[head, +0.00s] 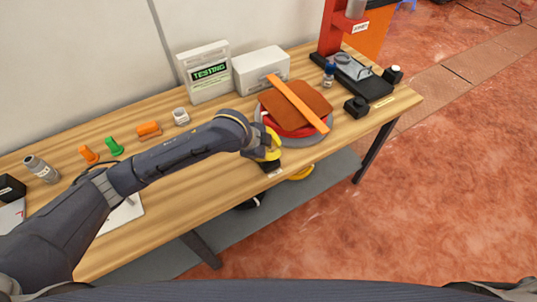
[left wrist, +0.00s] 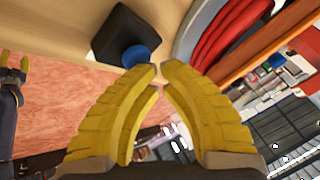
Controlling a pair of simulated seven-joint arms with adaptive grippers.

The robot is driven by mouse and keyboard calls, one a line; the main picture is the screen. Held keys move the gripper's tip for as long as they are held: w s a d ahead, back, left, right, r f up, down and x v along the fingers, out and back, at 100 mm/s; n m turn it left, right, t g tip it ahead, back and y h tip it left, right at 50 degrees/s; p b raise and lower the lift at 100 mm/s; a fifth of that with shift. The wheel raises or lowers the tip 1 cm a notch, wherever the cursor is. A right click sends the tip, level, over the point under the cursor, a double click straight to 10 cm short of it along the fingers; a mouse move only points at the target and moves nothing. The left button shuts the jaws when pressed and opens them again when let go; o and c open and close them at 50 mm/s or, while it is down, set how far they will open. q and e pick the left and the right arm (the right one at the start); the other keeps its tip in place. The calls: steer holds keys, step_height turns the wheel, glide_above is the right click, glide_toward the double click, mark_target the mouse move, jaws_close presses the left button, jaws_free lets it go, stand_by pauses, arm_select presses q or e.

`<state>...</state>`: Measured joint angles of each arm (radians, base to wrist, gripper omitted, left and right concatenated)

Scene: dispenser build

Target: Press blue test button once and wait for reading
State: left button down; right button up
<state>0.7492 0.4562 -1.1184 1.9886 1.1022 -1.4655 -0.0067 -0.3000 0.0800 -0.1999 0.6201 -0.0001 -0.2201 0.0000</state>
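The blue test button (left wrist: 135,55) sits on a black base (left wrist: 115,32) on the table, seen in the left wrist view; the base also shows at the table's front edge in the head view (head: 270,168). My left gripper (head: 270,156) is at the button, its yellow fingertips (left wrist: 159,67) brought together with nothing between them. Its tips overlap the button's edge in the wrist view; I cannot tell whether they touch. The white tester (head: 205,88) at the back shows green "TESTING". My right gripper (left wrist: 14,62) shows small at the left wrist view's left edge, fingers apart and empty.
A red round container with a brown cover (head: 315,98) and an orange bar (head: 298,103) stands right of my left gripper. A white box (head: 260,70) stands behind it. A red press (head: 333,30) and black knobs (head: 357,107) are farther right. Small orange and green parts lie left.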

arm_select(q)
steer(key=shift+r, duration=0.8)
steer(key=shift+r, duration=2.5)
steer(key=shift+d, duration=0.1)
